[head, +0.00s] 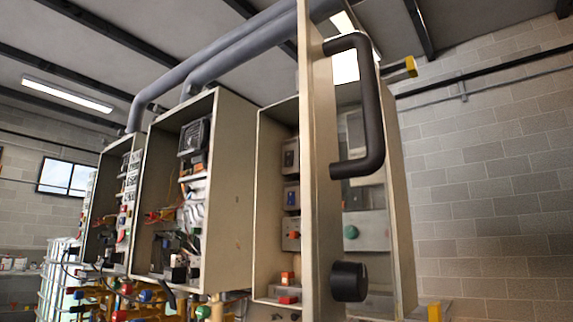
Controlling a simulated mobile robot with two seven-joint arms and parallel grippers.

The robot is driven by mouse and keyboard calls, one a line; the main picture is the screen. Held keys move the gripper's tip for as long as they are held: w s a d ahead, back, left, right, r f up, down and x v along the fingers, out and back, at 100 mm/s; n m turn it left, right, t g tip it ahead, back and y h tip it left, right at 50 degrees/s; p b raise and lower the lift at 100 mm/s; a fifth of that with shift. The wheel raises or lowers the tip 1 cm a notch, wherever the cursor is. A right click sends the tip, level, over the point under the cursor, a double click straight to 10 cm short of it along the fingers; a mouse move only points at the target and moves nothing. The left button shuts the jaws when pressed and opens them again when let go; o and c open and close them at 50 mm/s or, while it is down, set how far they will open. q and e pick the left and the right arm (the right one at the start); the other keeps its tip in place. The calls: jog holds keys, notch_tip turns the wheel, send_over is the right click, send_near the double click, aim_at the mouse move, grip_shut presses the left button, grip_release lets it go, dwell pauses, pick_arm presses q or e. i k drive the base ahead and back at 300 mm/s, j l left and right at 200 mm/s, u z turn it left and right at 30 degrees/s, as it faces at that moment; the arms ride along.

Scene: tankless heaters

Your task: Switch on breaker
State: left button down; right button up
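The rightmost electrical cabinet (265,170) stands open, with a door (318,120) seen almost edge-on. The door carries a large black handle (374,110) and a round black knob (350,281). Inside the cabinet, a column of breaker-like modules (291,194) shows left of the door edge. An orange module (291,233) is among them, and an orange and red part (287,288) sits lower down. I cannot tell which one is the breaker or how its switch stands. The door hides part of the interior. Neither of my grippers is in view.
Two more open cabinets stand to the left, a middle one (225,185) and a far one (104,205), with wiring inside. Thick grey pipes (215,62) run above them. Valves and yellow pipes (185,308) lie below. A block wall (480,190) is at the right.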

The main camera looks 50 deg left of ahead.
aim_at(288, 162)
jog(key=u, duration=1.55)
